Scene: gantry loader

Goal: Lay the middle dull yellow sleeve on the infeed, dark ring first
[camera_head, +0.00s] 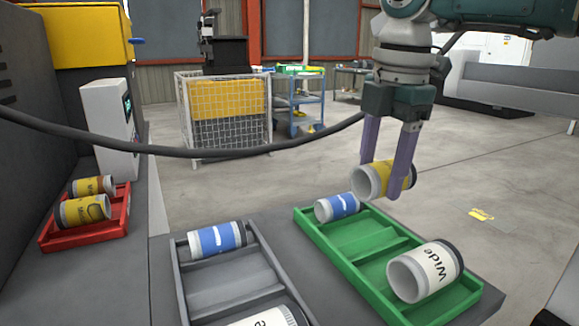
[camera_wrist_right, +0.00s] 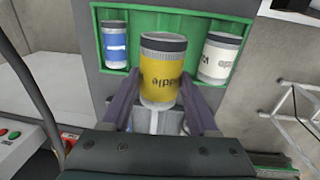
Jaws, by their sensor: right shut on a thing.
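My right gripper (camera_head: 388,165) is shut on a dull yellow sleeve (camera_head: 370,180) and holds it in the air above the green tray (camera_head: 338,262). In the head view its pale open end faces left and its darker end faces right. In the right wrist view the sleeve (camera_wrist_right: 162,82) sits between the fingers (camera_wrist_right: 160,110), dark ring at the top, with lettering on its side. The green tray's middle slot is empty, between a blue sleeve (camera_head: 337,207) and a white sleeve (camera_head: 425,271). My left gripper is out of view. I cannot tell which part is the infeed.
A red tray (camera_head: 88,233) at the left holds two yellow sleeves. A grey tray (camera_head: 232,292) in front holds a blue sleeve (camera_head: 217,239) and a partly cut-off white one, with its middle empty. A dark cable (camera_head: 230,153) hangs across the view.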

